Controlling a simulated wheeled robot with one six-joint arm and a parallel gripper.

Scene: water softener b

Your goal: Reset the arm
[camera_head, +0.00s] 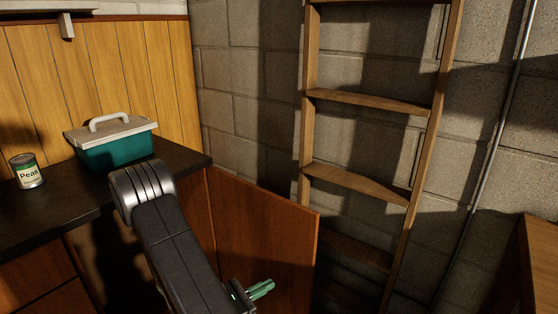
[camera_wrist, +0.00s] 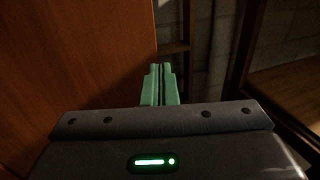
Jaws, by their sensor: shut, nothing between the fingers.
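My arm reaches down and forward in the head view. My gripper (camera_head: 262,288) has green fingers and is low, in front of an open wooden cabinet door (camera_head: 265,230). In the wrist view my gripper (camera_wrist: 160,70) shows its two green fingers side by side, shut with nothing between them. The door (camera_wrist: 75,60) fills the left of the wrist view. I cannot tell exactly how far the fingers are from it.
A dark counter (camera_head: 60,215) at left carries a teal cooler (camera_head: 115,150) with a white lid and a peas can (camera_head: 26,171). A wooden ladder (camera_head: 357,185) leans on the block wall. A wooden piece (camera_head: 542,255) stands at lower right.

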